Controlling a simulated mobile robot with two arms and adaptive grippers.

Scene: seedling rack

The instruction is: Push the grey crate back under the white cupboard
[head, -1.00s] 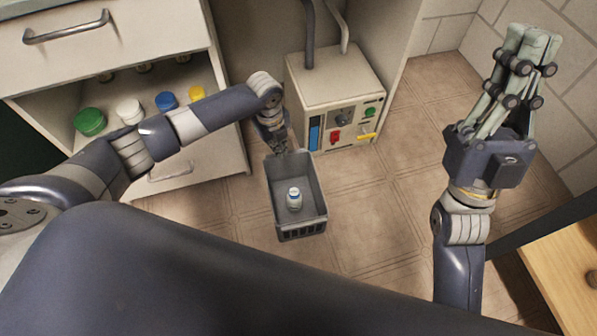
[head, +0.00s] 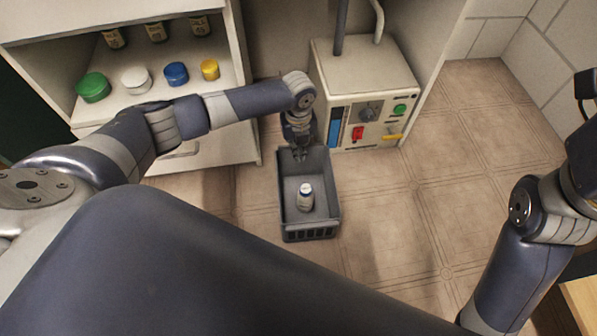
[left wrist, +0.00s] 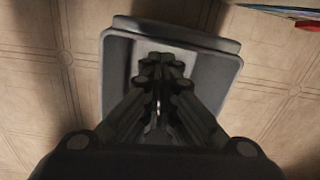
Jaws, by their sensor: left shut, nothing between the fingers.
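The grey crate (head: 309,233) stands on the floor in the middle of the head view, with a small white bottle (head: 305,198) upright inside. My left gripper (head: 301,155) is shut and empty at the crate's far end; whether it touches the crate is unclear. In the left wrist view the shut fingers (left wrist: 161,62) overlap the crate, whose rim (left wrist: 232,68) shows around them. The white cupboard (head: 247,85) stands behind and left of the crate. My right gripper (head: 585,120) is cut off at the right edge, its fingers mostly out of view.
A cream machine (head: 365,75) with a red switch (head: 357,133) stands just behind and right of the crate. Green (head: 93,87), white, blue and yellow lidded jars sit on the cupboard's shelf. The tiled floor (head: 400,205) right of the crate is clear.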

